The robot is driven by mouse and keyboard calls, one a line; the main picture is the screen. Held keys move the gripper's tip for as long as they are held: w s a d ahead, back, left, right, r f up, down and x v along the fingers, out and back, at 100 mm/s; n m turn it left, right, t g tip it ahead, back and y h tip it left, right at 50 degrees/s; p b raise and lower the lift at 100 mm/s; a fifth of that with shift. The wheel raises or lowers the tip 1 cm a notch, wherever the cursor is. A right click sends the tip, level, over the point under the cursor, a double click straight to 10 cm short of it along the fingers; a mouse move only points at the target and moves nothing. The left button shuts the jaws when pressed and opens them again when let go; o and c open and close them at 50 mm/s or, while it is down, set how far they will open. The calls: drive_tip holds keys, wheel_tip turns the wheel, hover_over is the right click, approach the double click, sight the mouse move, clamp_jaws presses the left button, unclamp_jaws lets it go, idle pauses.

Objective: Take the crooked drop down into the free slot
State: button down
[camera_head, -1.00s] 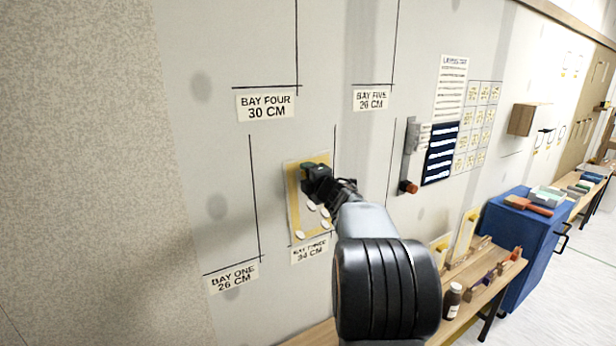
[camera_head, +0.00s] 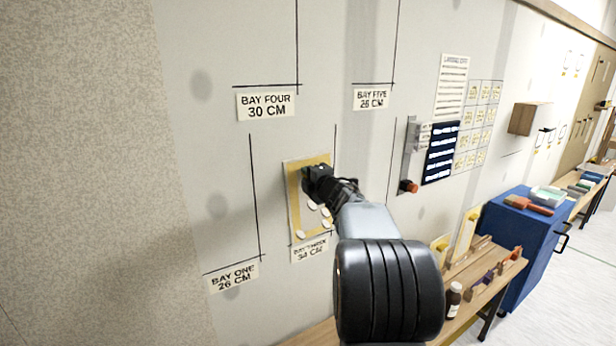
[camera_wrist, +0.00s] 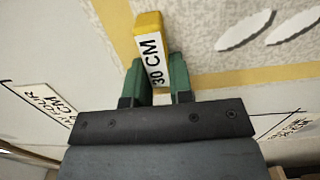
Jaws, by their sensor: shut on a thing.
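The drop (camera_head: 294,208) is a pale panel with a yellow border and white leaf shapes. It is at the wall above the bay three label (camera_head: 309,250) and looks slightly tilted. My gripper (camera_head: 314,179) is at its upper part and hides some of it. In the wrist view, the green jaws (camera_wrist: 157,62) are shut on a yellow tab (camera_wrist: 149,28) reading "30 CM". The drop's yellow border (camera_wrist: 250,76) and white leaves run behind it. Whether the drop touches the wall is unclear. Two yellow-edged panels (camera_head: 465,236) stand at the bench on the right; a free slot cannot be made out there.
Black lines and labels for bay four (camera_head: 266,105), bay five (camera_head: 371,98) and bay one (camera_head: 233,277) mark the wall. A grey wall fixture with a red knob (camera_head: 408,187) is right of my arm. The bench (camera_head: 485,292) holds a brown bottle (camera_head: 452,302); a blue cabinet (camera_head: 525,245) stands behind.

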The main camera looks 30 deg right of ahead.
drive_tip(key=shift+s+a+b, duration=0.1)
drive_tip(key=shift+s+b, duration=0.25)
drive_tip(key=shift+s, duration=1.95)
drive_tip(key=shift+s, duration=0.1)
drive_tip(key=s, duration=0.7)
drive_tip(key=shift+a, duration=0.2)
drive_tip(key=shift+a, duration=0.1)
idle(0.4)
